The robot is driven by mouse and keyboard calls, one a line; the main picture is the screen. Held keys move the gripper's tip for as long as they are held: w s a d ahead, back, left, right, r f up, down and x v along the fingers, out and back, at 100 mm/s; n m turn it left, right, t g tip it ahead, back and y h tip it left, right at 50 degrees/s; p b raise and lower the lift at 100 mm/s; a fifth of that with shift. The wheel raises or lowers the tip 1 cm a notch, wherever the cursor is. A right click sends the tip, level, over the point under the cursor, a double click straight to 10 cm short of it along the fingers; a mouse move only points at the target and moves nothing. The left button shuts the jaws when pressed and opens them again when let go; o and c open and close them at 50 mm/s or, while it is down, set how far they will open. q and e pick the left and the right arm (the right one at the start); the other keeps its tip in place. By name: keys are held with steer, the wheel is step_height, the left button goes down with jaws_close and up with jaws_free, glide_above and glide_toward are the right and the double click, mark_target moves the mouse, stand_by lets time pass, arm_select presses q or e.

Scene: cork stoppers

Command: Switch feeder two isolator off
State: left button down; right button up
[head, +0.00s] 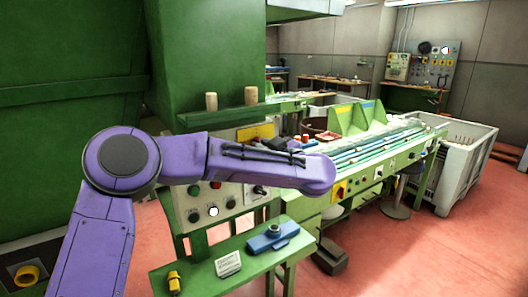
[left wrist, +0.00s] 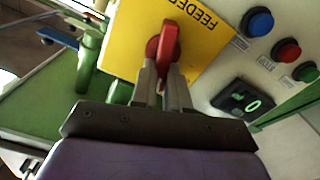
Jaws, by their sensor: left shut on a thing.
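In the left wrist view a red rotary handle (left wrist: 166,44) stands on a yellow plate (left wrist: 130,48). The plate's lettering appears upside down and begins with FEEDER; its number is hidden. My left gripper (left wrist: 160,78) is shut on the red handle, with a finger on either side of its lower part. In the head view part of a yellow plate (head: 256,131) shows above my purple left arm, on the green machine. My left fingers and the handle are hidden there behind the arm. My right gripper is in neither view.
Blue (left wrist: 258,21), red (left wrist: 287,51) and green (left wrist: 306,72) buttons and a lit display (left wrist: 240,100) sit beside the plate. In the head view a green shelf (head: 185,287) holds a blue device (head: 272,240) and small items. Two cork-coloured cylinders (head: 251,96) stand on an upper ledge.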

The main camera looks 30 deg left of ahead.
arm_select(q)
steer(key=shift+s+a+f+n+b, duration=0.1)
steer(key=shift+s+f+n+b, duration=0.15)
steer(key=shift+n+b, duration=2.1)
steer(key=shift+s+a+f+n+b, duration=0.1)
steer(key=shift+f+n+b, duration=0.3)
steer(key=shift+n+b, duration=1.95)
steer(key=shift+s+f+n+b, duration=0.2)
steer(key=shift+f+n+b, duration=0.1)
steer(key=shift+n+b, duration=2.05)
steer(key=shift+n, duration=0.25)
steer(key=c, duration=1.1)
jaws_free()
steer(key=shift+d, duration=0.1)
steer(key=b+v, duration=0.1)
steer(key=v, duration=0.9)
steer(key=shift+s+d+b, duration=0.1)
steer(key=shift+s+b, duration=0.05)
steer(key=shift+b, duration=0.25)
